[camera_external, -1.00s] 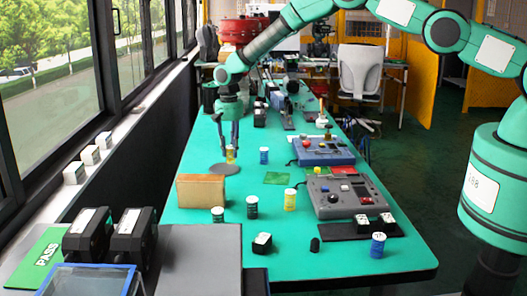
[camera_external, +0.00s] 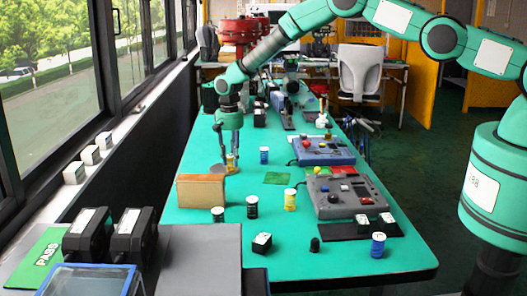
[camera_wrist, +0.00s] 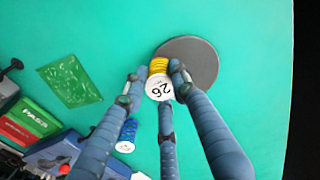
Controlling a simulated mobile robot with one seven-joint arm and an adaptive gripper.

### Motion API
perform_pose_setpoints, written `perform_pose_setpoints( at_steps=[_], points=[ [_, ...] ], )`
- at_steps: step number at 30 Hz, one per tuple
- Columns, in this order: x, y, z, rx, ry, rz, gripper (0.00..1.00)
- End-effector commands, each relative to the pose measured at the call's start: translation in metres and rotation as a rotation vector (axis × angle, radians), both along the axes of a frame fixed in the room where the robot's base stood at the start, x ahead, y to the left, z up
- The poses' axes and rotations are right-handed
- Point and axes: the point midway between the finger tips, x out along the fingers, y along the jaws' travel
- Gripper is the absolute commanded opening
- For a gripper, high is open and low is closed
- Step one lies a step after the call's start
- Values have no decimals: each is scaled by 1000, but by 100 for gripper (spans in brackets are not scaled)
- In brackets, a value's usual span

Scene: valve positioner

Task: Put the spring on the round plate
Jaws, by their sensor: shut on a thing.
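My gripper (camera_external: 231,166) is shut on a yellow spring (camera_external: 232,161) with a white cap. In the wrist view the spring (camera_wrist: 159,66) sits between my fingertips (camera_wrist: 160,78), its cap marked "26" towards the camera. The round plate (camera_external: 216,169) is a flat grey disc on the green table, partly hidden behind the fingers in the external view. In the wrist view the plate (camera_wrist: 200,62) lies mostly right of the spring, whose top overlaps the plate's left edge. I cannot tell whether the spring touches the plate or table.
A brown box (camera_external: 201,190) stands just in front of the plate. Several other spools stand nearer the camera. The table is clear left of the plate.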

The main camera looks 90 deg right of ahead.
Motion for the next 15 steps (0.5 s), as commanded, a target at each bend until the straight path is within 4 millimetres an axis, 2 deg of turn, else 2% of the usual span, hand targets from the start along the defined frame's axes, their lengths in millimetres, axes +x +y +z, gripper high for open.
perform_pose_setpoints(
  at_steps=[3, 4, 6, 15],
  points=[
    [0, 0, -4, 0, 0, 0, 0],
    [0, 0, -3, 0, 0, 0, 33],
    [0, 0, -3, 0, 0, 0, 46],
    [0, 0, -2, 0, 0, 0, 46]
  ],
)
